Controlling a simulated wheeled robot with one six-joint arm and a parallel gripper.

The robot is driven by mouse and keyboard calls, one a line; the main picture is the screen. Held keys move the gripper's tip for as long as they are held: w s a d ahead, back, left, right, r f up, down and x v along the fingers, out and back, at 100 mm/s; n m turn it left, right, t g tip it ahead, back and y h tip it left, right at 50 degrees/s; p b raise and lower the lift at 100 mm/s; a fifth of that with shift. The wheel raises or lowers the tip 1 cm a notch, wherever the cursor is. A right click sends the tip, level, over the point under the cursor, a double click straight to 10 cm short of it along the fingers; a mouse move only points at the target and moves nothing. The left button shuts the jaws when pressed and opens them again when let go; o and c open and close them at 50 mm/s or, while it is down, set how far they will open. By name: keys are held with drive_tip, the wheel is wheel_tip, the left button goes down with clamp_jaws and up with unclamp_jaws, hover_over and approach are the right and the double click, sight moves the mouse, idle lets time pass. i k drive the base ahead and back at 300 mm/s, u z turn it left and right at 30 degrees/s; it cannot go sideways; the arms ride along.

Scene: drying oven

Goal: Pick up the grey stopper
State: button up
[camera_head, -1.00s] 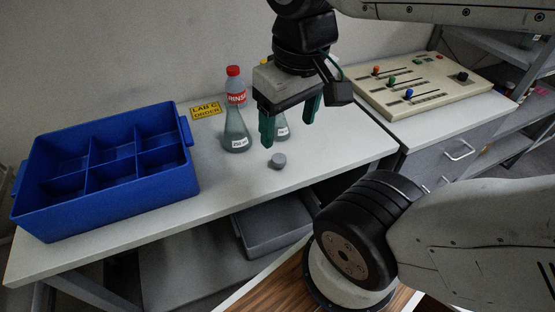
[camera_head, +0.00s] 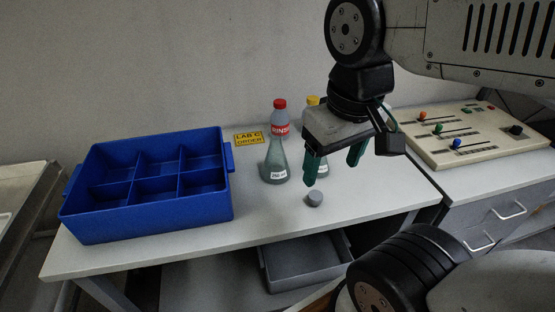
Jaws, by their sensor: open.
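The grey stopper (camera_head: 315,198) is a small grey piece on the white bench, near its front edge. My gripper (camera_head: 333,168) has green fingers that point down, spread apart with nothing between them. It is above the bench, over and slightly behind the stopper in the picture. The left fingertip shows just above the stopper, and they look apart. The exact height of the fingers over the bench is hard to tell.
A labelled flask (camera_head: 276,163) stands just left of my gripper; another flask (camera_head: 322,166) is partly hidden behind the fingers. A red-capped bottle (camera_head: 280,120) stands behind. A blue divided crate (camera_head: 150,222) fills the left. A control panel (camera_head: 470,135) is at right.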

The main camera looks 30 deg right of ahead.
sight(314, 197)
drive_tip(key=u, duration=0.55)
drive_tip(key=k, duration=0.9)
drive_tip(key=z, duration=1.1)
drive_tip(key=i, duration=0.5)
drive_tip(key=u, duration=0.1)
